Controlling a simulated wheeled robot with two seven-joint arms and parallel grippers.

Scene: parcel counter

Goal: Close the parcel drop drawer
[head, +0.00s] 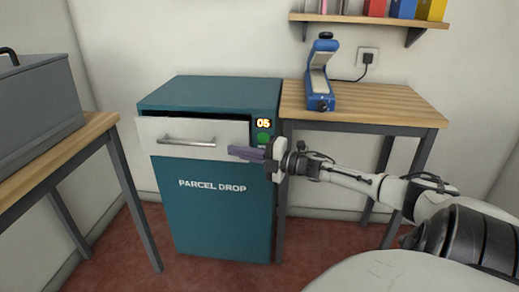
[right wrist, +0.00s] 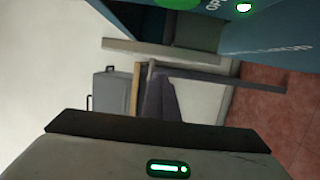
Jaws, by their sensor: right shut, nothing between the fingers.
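The teal parcel drop cabinet (head: 218,215) stands against the wall, with "PARCEL DROP" on its front. Its white drawer front (head: 228,133) is pulled out, with a dark gap behind its top edge. A metal bar handle (head: 187,140) runs across it. My right gripper (head: 234,152) is shut and empty at the drawer front's lower right; I cannot tell if it touches. In the right wrist view, its fingers (right wrist: 158,100) point toward the pale drawer front (right wrist: 165,53), seen edge-on, with the open drawer behind it. My left gripper is not in view.
A wooden table (head: 375,103) at the right of the cabinet holds a blue device (head: 323,85). At left, another table (head: 60,155) carries a grey bin (head: 40,100). A display and green button (head: 263,138) sit right of the drawer. Red floor lies below.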

